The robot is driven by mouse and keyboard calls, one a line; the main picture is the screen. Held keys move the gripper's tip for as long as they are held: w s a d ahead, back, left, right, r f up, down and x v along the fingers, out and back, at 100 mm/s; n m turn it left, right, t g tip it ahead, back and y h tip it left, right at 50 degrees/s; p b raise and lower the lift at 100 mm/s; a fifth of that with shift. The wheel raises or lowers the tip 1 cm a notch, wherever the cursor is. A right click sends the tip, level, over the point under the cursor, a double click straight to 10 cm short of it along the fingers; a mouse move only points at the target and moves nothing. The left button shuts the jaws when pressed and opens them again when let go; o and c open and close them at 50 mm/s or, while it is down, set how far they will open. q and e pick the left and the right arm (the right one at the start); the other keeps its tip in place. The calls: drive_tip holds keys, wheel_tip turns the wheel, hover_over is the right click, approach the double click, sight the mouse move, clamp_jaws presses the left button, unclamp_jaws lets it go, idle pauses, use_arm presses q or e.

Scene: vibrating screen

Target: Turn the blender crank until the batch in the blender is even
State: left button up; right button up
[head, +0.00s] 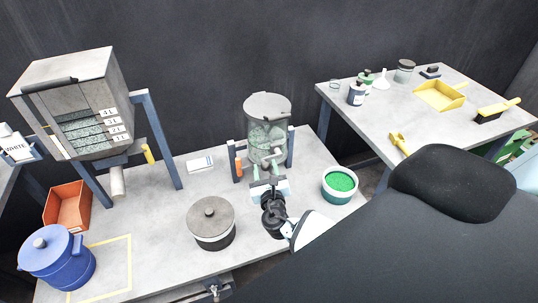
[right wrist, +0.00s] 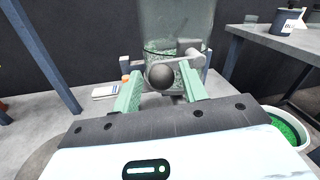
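The blender is a clear drum (head: 267,135) with a grey lid, held between blue-grey posts at the back of the bench. Green and pale bits lie in it; the wrist view shows its lower part (right wrist: 178,28). My right gripper (head: 269,180) is in front of the blender. In the wrist view its pale green fingers (right wrist: 158,82) stand apart, one on each side of the knob, with gaps visible. My left gripper is not in view.
A lidded grey pot (head: 211,222) stands left of my right gripper, and a bowl of green granules (head: 341,184) to its right. A blue lidded pot (head: 57,260), orange bin (head: 68,205) and screen unit (head: 75,105) are at left. A side table (head: 440,125) holds scoops and bottles.

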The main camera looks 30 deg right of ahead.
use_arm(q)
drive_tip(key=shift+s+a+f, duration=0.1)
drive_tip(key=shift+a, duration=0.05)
use_arm(e)
drive_tip(key=shift+o, duration=0.4)
drive_tip(key=shift+s, duration=0.1)
drive_tip(key=shift+p+v, duration=0.4)
drive_tip(key=shift+v, duration=0.55)
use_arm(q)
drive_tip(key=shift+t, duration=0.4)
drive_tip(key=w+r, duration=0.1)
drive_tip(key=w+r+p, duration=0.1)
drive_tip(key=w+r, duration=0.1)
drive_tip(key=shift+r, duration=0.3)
use_arm(e)
drive_tip(key=v, duration=0.4)
drive_tip(key=shift+c, duration=0.2)
